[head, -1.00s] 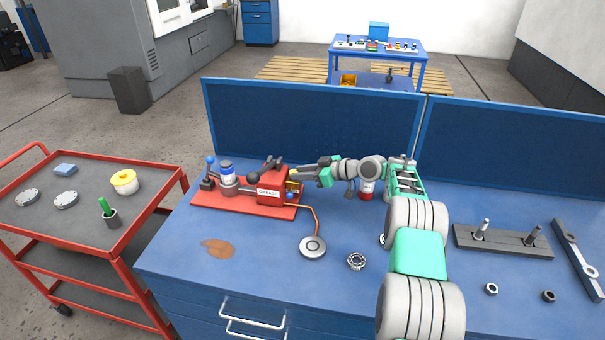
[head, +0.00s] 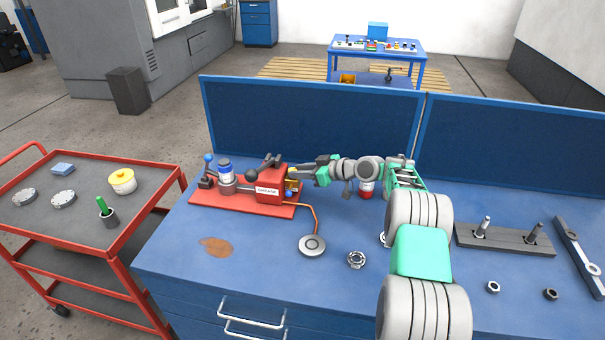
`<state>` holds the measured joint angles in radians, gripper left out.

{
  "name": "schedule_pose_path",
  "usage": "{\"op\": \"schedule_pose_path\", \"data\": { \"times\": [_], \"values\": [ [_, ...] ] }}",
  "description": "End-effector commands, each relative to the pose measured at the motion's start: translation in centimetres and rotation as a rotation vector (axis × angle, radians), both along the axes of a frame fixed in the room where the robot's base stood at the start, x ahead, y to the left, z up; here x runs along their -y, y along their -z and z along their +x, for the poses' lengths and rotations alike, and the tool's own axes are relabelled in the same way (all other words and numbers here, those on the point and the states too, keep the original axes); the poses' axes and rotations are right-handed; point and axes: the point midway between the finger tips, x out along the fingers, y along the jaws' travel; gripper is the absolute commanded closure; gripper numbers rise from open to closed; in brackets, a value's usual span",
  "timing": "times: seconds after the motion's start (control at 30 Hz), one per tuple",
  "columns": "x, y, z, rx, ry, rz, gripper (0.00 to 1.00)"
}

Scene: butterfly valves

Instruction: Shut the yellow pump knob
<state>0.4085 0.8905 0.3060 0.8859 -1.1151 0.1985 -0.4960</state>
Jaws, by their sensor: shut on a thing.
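The red pump unit (head: 268,194) with a white label stands on a red base plate on the blue workbench. The small yellow knob (head: 292,173) is at its right end, partly hidden by my fingers. My gripper (head: 297,171) reaches in from the right, roughly level, and its fingertips are shut on the yellow knob. A small blue ball (head: 289,194) shows just below, at the pump's right end. The knob's exact angle is too small to tell.
An orange hose runs to a grey disc (head: 312,246). A blue panel (head: 310,120) rises behind. The bench's front left is mostly clear.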

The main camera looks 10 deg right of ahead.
Motion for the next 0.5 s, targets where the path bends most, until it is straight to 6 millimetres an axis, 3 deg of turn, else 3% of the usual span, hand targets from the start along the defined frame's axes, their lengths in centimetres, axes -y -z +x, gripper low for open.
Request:
{"op": "schedule_pose_path", "data": {
  "times": [0.5],
  "values": [
    [-1.09,0.42,-0.68,0.000,0.246,0.003,1.00]
  ]
}}
